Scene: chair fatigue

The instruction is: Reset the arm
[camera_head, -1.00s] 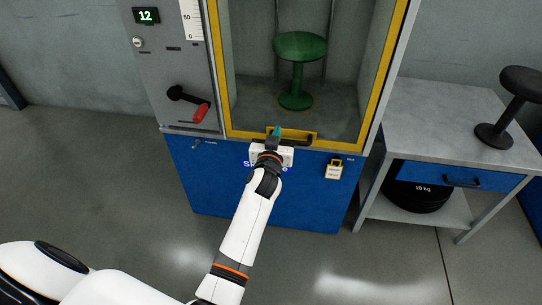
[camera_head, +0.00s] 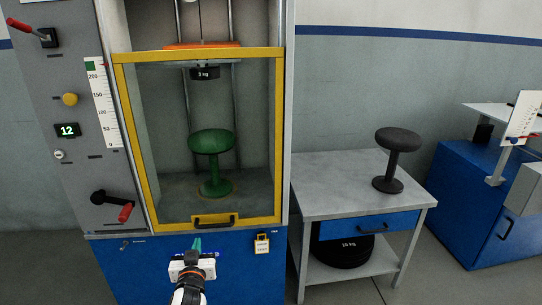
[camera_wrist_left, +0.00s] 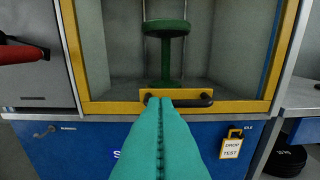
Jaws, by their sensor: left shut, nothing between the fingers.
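My left gripper (camera_head: 196,243) is in front of the blue lower cabinet of the test machine, just below the black handle (camera_head: 214,220) of the yellow-framed door. In the left wrist view its teal fingers (camera_wrist_left: 161,105) are pressed together with nothing between them. Their tips appear close below the handle in that view; I cannot tell if they touch it. The door (camera_head: 278,140) is down over the chamber. A green stool (camera_head: 212,150) stands upright inside. My right gripper is not in view.
A red-tipped crank (camera_head: 114,204) sits on the grey panel at left, with a red lever (camera_head: 30,28) above. A yellow padlock tag (camera_head: 262,244) hangs at the cabinet. A grey table (camera_head: 335,180) with a black stool (camera_head: 394,155) stands to the right.

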